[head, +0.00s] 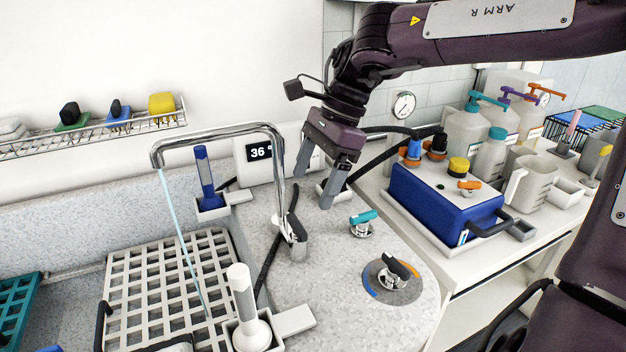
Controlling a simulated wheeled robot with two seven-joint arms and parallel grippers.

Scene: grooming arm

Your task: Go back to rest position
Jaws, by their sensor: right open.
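My right gripper (315,180) hangs from the dark arm marked "ARM R", which comes in from the upper right. Its two grey fingers are apart and point down, with nothing seen between them. It is over the speckled counter, just right of the chrome faucet (214,136) and behind the teal-handled valve (362,224). Whether the fingertips touch anything behind them is unclear. My left gripper is not in the head view.
Water runs from the faucet onto a white grate (165,275). A lever dial (394,276) sits at the counter's front. A blue box (440,205), pump bottles (467,130) and a pitcher (532,185) stand right. A wire shelf (95,130) hangs left.

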